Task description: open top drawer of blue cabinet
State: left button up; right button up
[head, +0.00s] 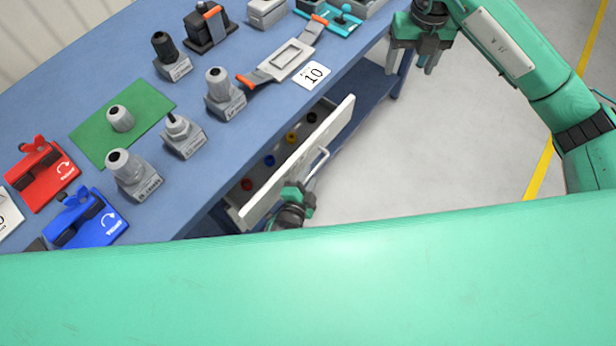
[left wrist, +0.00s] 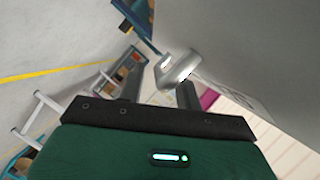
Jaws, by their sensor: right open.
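The blue cabinet (head: 205,225) runs diagonally under the blue worktop in the head view. A drawer with a pale front (head: 300,160) stands pulled out from it, with small red, blue, yellow and black items inside. Its bar handle (head: 318,165) is on the outer face, and a metal handle end shows in the left wrist view (left wrist: 178,68). My left gripper (head: 305,187) is at the near end of this handle. Its fingers are apart in the left wrist view (left wrist: 162,85), with the handle at their tips. My right gripper (head: 427,62) is open and empty above the floor, right of the worktop.
The grey floor (head: 440,140) right of the drawer is clear. My green body covers the lower head view.

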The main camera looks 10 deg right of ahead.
pick_arm(q)
jog(key=shift+s, duration=0.1)
jog(key=v, duration=1.2)
